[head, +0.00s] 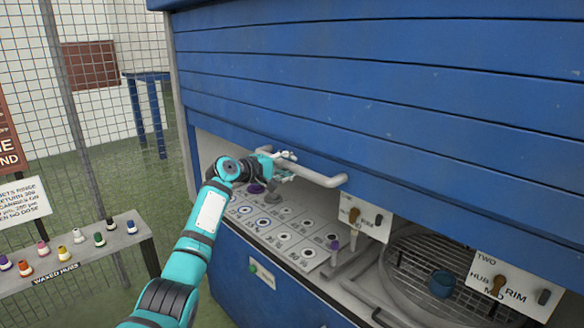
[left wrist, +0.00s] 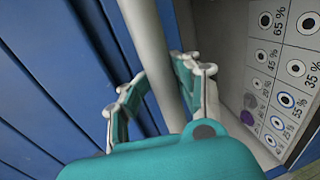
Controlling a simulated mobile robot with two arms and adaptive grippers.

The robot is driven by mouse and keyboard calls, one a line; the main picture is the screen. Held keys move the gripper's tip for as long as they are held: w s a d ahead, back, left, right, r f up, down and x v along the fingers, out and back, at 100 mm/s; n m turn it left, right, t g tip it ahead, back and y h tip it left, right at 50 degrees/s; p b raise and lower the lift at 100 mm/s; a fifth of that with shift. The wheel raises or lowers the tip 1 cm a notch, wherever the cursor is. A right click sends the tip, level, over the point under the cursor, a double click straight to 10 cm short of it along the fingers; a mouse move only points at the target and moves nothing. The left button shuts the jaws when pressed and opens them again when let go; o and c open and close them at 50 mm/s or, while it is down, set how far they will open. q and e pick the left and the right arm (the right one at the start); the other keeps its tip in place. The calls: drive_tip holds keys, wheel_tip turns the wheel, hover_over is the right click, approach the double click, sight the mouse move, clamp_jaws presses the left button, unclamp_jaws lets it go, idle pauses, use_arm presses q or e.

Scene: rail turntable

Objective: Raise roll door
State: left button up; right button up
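The roll door (head: 380,80) is a wide blue slatted shutter on a cabinet. It is partly up, with an opening below its lower edge. A grey bar handle (head: 318,176) sticks out along its lower part. My left gripper (head: 285,165) is at the left end of the handle. In the left wrist view the handle (left wrist: 154,45) runs between the two fingers of the left gripper (left wrist: 160,70), whose tips press close on both sides of it. The blue slats (left wrist: 60,70) fill the left of that view. My right gripper is not in view.
A bench (head: 85,262) with coloured pegs and a mesh fence (head: 95,110) stand left.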

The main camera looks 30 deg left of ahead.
use_arm(q)
drive_tip(key=o, duration=0.3)
drive_tip(key=shift+s+a+r, duration=0.1)
drive_tip(key=shift+s+r, duration=0.05)
drive_tip(key=shift+s, duration=0.1)
drive_tip(key=shift+o, duration=0.2)
drive_tip(key=shift+w+f, duration=0.2)
drive_tip(key=shift+w, duration=0.1)
drive_tip(key=shift+d, duration=0.2)
drive_tip(key=v, duration=1.2)
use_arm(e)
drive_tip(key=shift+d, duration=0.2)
use_arm(q)
drive_tip(key=shift+a+r, duration=0.1)
drive_tip(key=shift+r, duration=0.05)
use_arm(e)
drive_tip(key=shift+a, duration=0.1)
